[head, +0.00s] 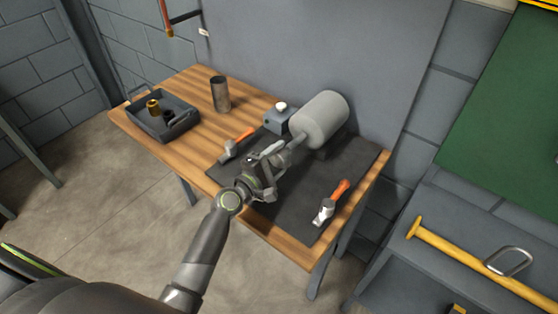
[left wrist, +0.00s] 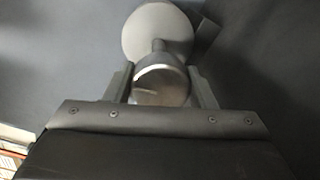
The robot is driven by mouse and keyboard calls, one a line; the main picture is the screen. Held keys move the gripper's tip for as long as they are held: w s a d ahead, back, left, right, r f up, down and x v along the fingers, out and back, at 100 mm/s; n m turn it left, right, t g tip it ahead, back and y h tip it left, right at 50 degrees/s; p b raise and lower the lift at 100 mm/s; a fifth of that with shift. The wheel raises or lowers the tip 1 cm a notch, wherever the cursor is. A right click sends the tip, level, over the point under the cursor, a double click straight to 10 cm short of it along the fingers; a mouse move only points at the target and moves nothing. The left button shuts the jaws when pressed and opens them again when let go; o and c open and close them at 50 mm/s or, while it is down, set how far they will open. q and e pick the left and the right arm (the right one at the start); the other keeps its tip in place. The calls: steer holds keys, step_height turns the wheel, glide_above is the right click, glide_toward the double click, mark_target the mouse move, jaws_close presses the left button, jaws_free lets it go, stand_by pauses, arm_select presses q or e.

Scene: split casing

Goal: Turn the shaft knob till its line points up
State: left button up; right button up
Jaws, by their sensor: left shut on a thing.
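The grey cylindrical casing (head: 322,118) lies on the dark mat at the back of the bench. My left gripper (head: 280,152) reaches to its near end and is shut on the shaft knob. In the left wrist view the shaft knob (left wrist: 160,84) sits between the two fingers, with a thin shaft behind it running to the round casing end (left wrist: 155,30). A pale curved streak shows on the knob, but I cannot tell whether it is the line. In the head view the gripper mostly hides the knob. My right gripper is not in view.
The wooden bench (head: 150,137) carries the dark mat (head: 297,206). A metal cup (head: 220,94) and a tray (head: 183,128) stand further left.

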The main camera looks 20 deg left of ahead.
arm_select(q)
steer(key=shift+f+m+b, duration=0.15)
steer(key=shift+m+b, duration=0.25)
steer(key=shift+m, duration=0.6)
steer(key=o, duration=1)
steer(key=shift+s, duration=0.1)
steer(key=shift+b+v, duration=1.5)
steer(key=shift+v, duration=7.15)
steer(key=shift+s+d, duration=0.1)
